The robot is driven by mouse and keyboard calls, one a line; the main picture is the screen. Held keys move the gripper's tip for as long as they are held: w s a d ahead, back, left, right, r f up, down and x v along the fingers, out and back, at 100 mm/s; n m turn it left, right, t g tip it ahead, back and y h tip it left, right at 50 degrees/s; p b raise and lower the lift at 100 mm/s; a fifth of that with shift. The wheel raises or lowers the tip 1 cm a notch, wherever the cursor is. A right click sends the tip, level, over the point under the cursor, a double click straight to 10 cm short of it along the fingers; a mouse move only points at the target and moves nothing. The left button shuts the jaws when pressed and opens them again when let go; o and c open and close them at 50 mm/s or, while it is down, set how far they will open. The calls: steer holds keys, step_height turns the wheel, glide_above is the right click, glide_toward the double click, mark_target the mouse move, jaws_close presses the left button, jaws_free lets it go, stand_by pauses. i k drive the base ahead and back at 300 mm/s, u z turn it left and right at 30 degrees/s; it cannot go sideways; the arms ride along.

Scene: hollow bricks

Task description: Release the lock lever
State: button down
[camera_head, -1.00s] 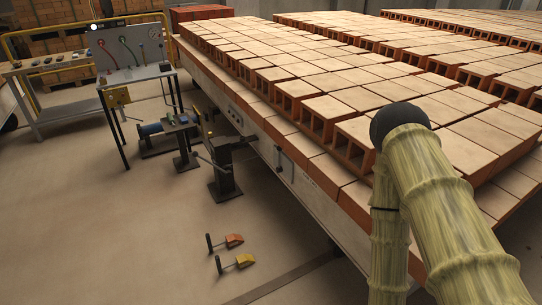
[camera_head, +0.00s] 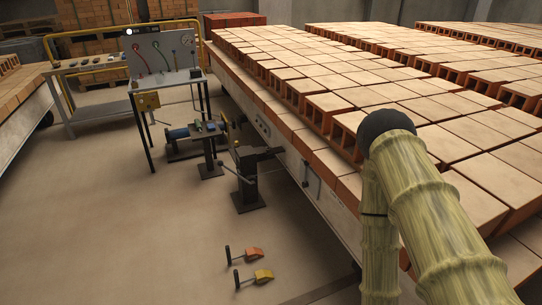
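A black floor stand (camera_head: 247,185) stands beside the long brick-laden car. A thin lever (camera_head: 232,172) with a dark knob sticks out of it to the left. A small dark handle or latch (camera_head: 308,178) sits on the car's pale side, right of the stand. I cannot tell for sure which of these is the lock lever, or whether it is locked. My arm, in a yellowish sleeve with a dark rounded joint, fills the lower right and hides part of the car. My gripper is not in view.
The brick car (camera_head: 335,195) runs along the right. Two wedge-like tools, orange (camera_head: 252,253) and yellow (camera_head: 262,275), lie on the floor. A gauge panel bench (camera_head: 165,75) and a smaller black stand (camera_head: 208,145) are behind. The floor at left front is clear.

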mark_target(305, 184)
steer(key=u, duration=0.5)
steer(key=i, duration=1.2)
steer(key=u, duration=0.05)
